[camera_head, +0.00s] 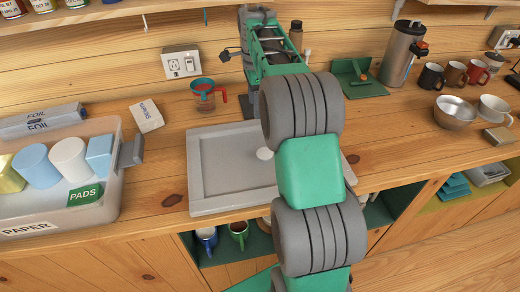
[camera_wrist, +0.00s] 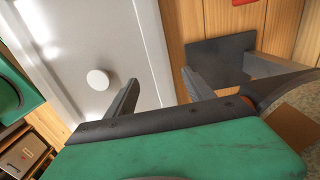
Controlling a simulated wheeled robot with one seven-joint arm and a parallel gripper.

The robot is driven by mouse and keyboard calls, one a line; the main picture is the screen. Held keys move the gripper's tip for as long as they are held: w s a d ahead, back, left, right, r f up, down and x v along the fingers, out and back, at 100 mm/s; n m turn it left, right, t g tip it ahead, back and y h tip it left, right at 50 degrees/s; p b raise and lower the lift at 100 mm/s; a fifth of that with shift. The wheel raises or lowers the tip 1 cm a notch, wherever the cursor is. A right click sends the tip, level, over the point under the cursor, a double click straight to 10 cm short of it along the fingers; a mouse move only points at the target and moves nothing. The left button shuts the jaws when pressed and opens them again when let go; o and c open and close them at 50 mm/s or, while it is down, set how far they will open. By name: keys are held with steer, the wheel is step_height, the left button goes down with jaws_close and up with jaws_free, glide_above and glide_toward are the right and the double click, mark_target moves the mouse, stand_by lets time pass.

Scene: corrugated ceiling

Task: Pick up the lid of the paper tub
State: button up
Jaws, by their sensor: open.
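The paper tub (camera_head: 88,218), a pale bin marked PAPER, stands at the left of the counter without a cover on it. A flat grey lid (camera_head: 212,178) with a round white knob (camera_head: 264,153) lies on the counter to its right. In the wrist view the lid (camera_wrist: 125,42) fills the upper left, with its knob (camera_wrist: 97,80) facing up. My gripper (camera_wrist: 160,76) is open and empty, its two fingers apart, to the right of the knob. In the head view my arm hides the gripper and the lid's right part.
A green machine (camera_head: 270,45) stands behind the lid; its dark base (camera_wrist: 220,60) shows in the wrist view. A measuring cup (camera_head: 203,95) is back left. A flask (camera_head: 402,55), mugs and a bowl (camera_head: 454,112) stand right.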

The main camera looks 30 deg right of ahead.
mark_target(256, 123)
step_height(256, 123, down, 7)
steer(key=shift+r+p, duration=0.15)
steer(key=shift+p, duration=0.15)
jaws_close()
stand_by(0.6)
